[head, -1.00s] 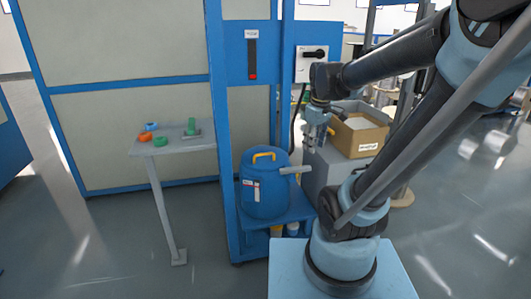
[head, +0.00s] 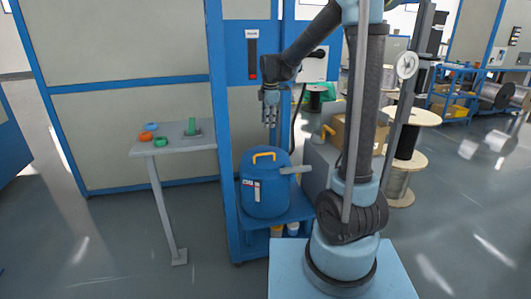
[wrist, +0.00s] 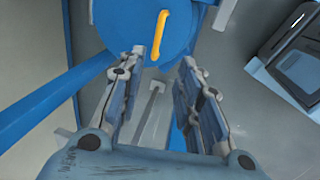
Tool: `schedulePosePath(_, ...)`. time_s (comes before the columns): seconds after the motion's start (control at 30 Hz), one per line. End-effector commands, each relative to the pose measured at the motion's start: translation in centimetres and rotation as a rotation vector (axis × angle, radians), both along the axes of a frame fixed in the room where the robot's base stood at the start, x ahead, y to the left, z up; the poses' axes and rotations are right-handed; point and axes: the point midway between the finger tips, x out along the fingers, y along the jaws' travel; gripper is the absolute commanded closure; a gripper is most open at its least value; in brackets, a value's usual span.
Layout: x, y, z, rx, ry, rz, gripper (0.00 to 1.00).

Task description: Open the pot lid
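The pot is a blue round drum (head: 265,198) with a pale label, standing on a blue shelf beside the blue cabinet post. Its blue lid (head: 263,161) is on top and carries a yellow handle (head: 264,155). My gripper (head: 270,122) hangs above the lid, pointing down, clear of the handle. In the wrist view the yellow handle (wrist: 160,35) lies beyond the fingertips, near the top edge, and part of the lid (wrist: 125,22) is cut off. The fingers of my gripper (wrist: 163,62) are apart with nothing between them.
A grey bar (head: 296,169) sticks out to the right of the drum's top. A grey side table (head: 175,147) at left holds small orange, blue and green parts. The blue cabinet post (head: 228,150) stands close at left. A cardboard box (head: 372,130) is at right, partly behind my arm.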

Motion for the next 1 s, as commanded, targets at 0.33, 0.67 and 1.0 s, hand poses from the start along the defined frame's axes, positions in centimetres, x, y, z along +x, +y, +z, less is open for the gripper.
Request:
schedulePosePath(0.33,1.0,0.5,-3.2,-0.003,-0.001,0.020,0.68)
schedulePosePath(0.67,2.0,0.9,-8.5,-0.002,-0.001,0.018,0.68)
schedulePosePath(1.0,2.9,1.1,-13.4,-0.002,-0.001,0.018,0.68)
